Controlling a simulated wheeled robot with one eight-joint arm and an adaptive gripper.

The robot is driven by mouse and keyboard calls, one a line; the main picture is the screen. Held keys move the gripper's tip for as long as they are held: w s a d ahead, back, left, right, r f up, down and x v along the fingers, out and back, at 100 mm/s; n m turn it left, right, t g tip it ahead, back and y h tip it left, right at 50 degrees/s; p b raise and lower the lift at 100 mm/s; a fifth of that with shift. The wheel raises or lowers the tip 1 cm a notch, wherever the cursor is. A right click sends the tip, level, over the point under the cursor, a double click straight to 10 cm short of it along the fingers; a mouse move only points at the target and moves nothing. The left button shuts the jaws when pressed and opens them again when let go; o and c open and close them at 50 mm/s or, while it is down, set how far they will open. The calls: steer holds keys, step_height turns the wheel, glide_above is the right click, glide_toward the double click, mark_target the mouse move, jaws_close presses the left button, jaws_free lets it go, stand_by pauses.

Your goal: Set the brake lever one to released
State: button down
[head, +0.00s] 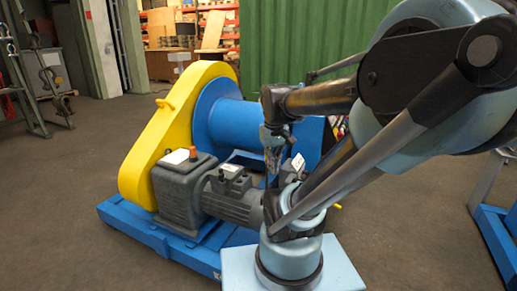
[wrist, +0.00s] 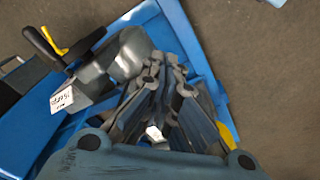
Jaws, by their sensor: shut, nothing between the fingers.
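My gripper (head: 272,172) hangs over the blue-framed winch, in front of its blue drum. In the wrist view its dark fingers (wrist: 165,70) are together and empty. A black lever-like bar (wrist: 45,45) with a yellow piece (wrist: 52,40) shows at the upper left of the wrist view, apart from the fingers. It rises near a grey housing carrying a white label (wrist: 62,98); I cannot read its text for certain. I cannot tell for sure that this bar is brake lever one. In the head view, my arm hides much of that end of the winch.
The winch has a yellow guard (head: 150,140), a blue drum (head: 220,112), a grey motor (head: 232,200) and a blue base frame (head: 165,240). A green container wall (head: 295,40) stands behind. Another blue frame (head: 495,245) is at right.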

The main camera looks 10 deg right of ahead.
steer(key=w+r+n+g, duration=0.1)
steer(key=w+r, duration=0.1)
steer(key=w, duration=0.4)
steer(key=w+a+r+n, duration=0.1)
steer(key=w+r, duration=0.1)
steer(key=w, duration=0.3)
steer(key=w+r+n+g, duration=0.1)
steer(key=w+r, duration=0.2)
steer(key=w, duration=0.3)
steer(key=w+a+f+n, duration=0.1)
steer(key=w+f, duration=0.1)
steer(key=w, duration=0.6)
steer(key=w+a+f+n+g+h, duration=0.1)
steer(key=w+a+n, duration=0.1)
steer(key=w, duration=0.7)
steer(key=shift+f+n+h, duration=0.3)
steer(key=shift+f, duration=0.1)
steer(key=s+d+f, duration=0.4)
steer(key=f, duration=0.5)
steer(key=shift+s+d+f, duration=0.2)
steer(key=shift+s+f, duration=0.15)
steer(key=shift+s, duration=0.1)
